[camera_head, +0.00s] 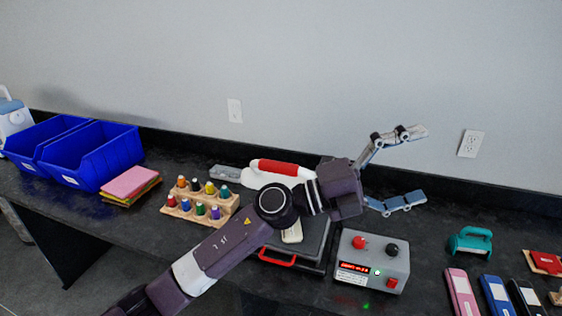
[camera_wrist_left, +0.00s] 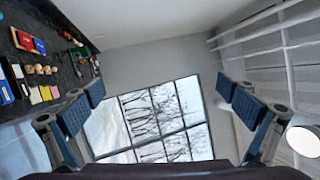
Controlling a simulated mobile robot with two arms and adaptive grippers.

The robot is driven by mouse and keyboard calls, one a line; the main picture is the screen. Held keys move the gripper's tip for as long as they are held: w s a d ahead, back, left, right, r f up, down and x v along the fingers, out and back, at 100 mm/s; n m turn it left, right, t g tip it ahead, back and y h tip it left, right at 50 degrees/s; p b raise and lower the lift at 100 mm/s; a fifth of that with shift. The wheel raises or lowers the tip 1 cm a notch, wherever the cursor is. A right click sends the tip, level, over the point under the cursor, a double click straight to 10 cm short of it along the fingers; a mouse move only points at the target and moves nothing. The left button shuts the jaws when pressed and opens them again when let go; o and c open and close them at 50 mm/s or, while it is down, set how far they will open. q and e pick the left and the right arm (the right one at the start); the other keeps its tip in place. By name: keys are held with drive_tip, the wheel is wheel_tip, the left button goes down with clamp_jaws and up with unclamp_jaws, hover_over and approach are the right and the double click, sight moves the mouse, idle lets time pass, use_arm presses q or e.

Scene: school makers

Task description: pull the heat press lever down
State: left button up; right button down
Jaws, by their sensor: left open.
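The heat press stands on the dark counter, partly hidden by my left arm. Its lever (camera_head: 280,168) is a white arm with a red grip, and it looks raised behind my forearm. Below is a dark grey plate with a red front handle (camera_head: 277,258). The grey control box (camera_head: 372,262) with red and black knobs and a lit display stands to its right. My left gripper (camera_head: 415,165) is open and empty, to the right of the lever and pointing away from it. In the left wrist view the open fingers (camera_wrist_left: 160,112) frame only a window and wall. My right gripper is not seen.
Blue bins (camera_head: 92,158), folded cloths (camera_head: 131,184) and a wooden rack of colored bottles (camera_head: 200,203) stand left of the press. A teal handled tool (camera_head: 471,241) and several colored flat items (camera_head: 497,295) lie right. The wall is close behind the counter.

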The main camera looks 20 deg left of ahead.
use_arm(q)
wheel_tip(320, 180, down, 4)
drive_tip(key=d+r+m+g+y, duration=0.1)
drive_tip(key=d+m+g+y, duration=0.1)
drive_tip(key=m+g+y, duration=0.25)
drive_tip(key=n+t+y, duration=0.2)
drive_tip(key=y, duration=1.4)
approach(280, 164)
drive_tip(key=shift+m, duration=0.25)
drive_tip(key=p+x, duration=0.2)
drive_tip(key=x, duration=0.5)
drive_tip(key=shift+w, duration=0.1)
drive_tip(key=shift+x, duration=0.8)
